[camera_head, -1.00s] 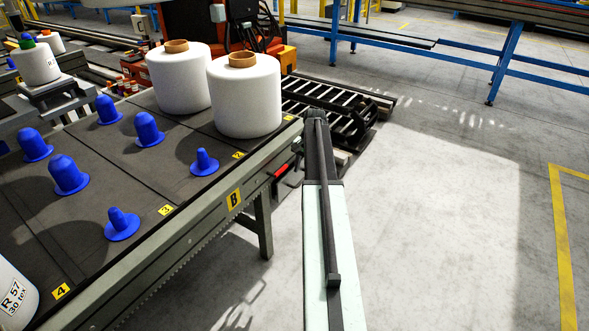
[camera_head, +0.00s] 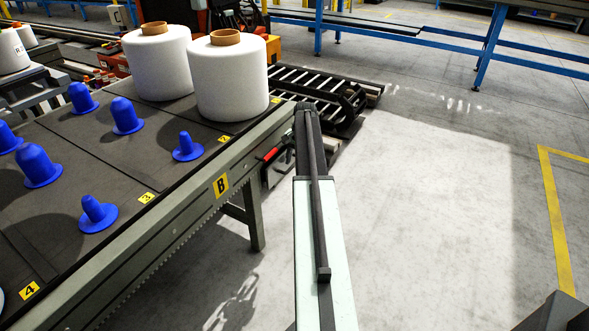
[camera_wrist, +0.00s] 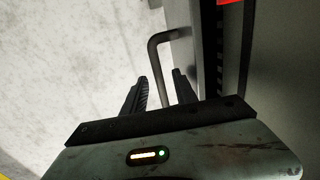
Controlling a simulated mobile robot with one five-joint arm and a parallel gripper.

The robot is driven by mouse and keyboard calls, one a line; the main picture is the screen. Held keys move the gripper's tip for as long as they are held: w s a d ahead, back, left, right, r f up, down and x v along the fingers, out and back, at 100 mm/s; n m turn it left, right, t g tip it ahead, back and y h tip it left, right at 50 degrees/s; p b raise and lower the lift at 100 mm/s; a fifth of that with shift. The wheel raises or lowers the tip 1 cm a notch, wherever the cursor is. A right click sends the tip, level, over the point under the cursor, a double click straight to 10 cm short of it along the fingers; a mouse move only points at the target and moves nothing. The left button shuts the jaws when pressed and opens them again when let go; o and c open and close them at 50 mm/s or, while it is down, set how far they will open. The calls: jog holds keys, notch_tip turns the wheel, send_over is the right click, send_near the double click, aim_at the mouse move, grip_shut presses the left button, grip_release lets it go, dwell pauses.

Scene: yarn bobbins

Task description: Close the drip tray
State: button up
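In the wrist view, my gripper (camera_wrist: 162,84) shows two dark fingers standing apart. A grey bent handle (camera_wrist: 155,60) runs down between the fingers, with space beside it. It joins a grey panel (camera_wrist: 184,50) on its right, which may be the drip tray's front; the tray itself cannot be made out clearly. In the head view my gripper is not visible; my pale arm link reaches forward beside the bobbin table (camera_head: 180,235), and no tray is clearly seen there.
Two white bobbins (camera_head: 232,85) and several blue cones (camera_head: 125,115) stand on the table. A red part (camera_head: 270,154) sits under its edge, near a table leg (camera_head: 255,215). A roller rack (camera_head: 310,90) lies beyond. Open floor (camera_head: 430,210) spreads to the right.

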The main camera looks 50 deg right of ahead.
grip_shut()
dwell(1.4)
